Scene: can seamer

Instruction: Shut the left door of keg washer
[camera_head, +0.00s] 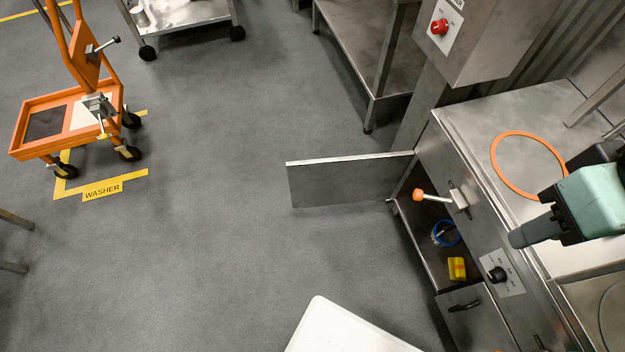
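The left door (345,184) of the steel keg washer (478,225) stands wide open, sticking out to the left over the floor. It joins the cabinet at its right end, near the far corner. The open compartment shows a blue coiled item (446,233) and a yellow block (457,268) inside. Another door (467,318) with a dark handle sits nearer and looks shut. My gripper (522,236) is the dark end of the teal and black arm, above the washer top at the right, well apart from the open door. Its fingers cannot be made out.
An orange-knobbed lever (418,195) and a black dial (497,274) stick out from the washer front. An orange ring (497,160) lies on top. A red-button box (440,27) stands behind. An orange cart (75,110) is far left. The floor left of the door is clear.

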